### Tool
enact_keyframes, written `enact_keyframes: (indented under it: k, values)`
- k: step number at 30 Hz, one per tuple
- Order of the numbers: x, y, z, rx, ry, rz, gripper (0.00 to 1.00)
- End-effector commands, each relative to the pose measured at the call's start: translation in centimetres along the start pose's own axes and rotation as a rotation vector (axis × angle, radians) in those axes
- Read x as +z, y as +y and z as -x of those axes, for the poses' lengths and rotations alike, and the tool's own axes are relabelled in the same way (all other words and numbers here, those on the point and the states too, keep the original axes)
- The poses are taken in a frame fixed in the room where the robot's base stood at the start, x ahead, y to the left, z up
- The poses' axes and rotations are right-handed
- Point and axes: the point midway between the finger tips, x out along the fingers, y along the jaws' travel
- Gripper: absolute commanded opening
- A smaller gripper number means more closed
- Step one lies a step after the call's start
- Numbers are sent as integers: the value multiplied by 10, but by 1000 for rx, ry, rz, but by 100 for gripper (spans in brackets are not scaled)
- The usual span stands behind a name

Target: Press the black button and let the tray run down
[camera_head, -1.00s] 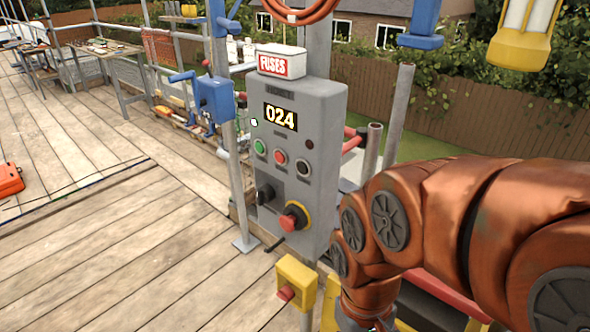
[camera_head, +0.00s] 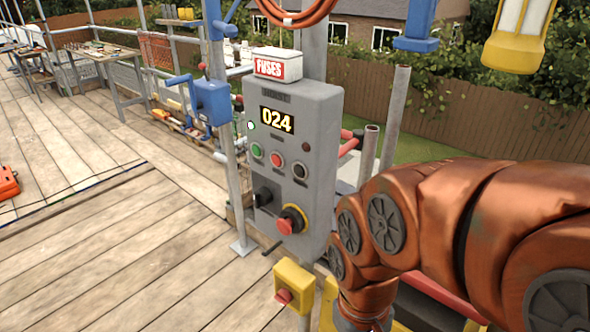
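A grey control box (camera_head: 318,150) stands on a post in the middle of the view, with a lit display (camera_head: 277,119) reading 024. Below the display are a green button (camera_head: 257,151), a red button (camera_head: 276,160) and a black button (camera_head: 300,170) in a pale ring. My arm comes in from the right, beside and in front of the box. My gripper is out of view past the bottom edge. I cannot make out the tray.
The box also carries a black rotary knob (camera_head: 264,196) and a red mushroom button (camera_head: 290,220) on yellow. A fuses box (camera_head: 277,65) sits on top. A yellow box with a red button (camera_head: 294,287) is below.

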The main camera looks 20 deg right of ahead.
Motion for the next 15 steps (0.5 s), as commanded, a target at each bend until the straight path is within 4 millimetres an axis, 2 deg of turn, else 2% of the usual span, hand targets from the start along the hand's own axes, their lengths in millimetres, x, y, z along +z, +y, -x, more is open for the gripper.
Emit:
enact_keyframes:
  k: [1, 7, 15]
  values:
    - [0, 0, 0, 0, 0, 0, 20]
    - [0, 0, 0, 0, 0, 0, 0]
    - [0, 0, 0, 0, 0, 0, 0]
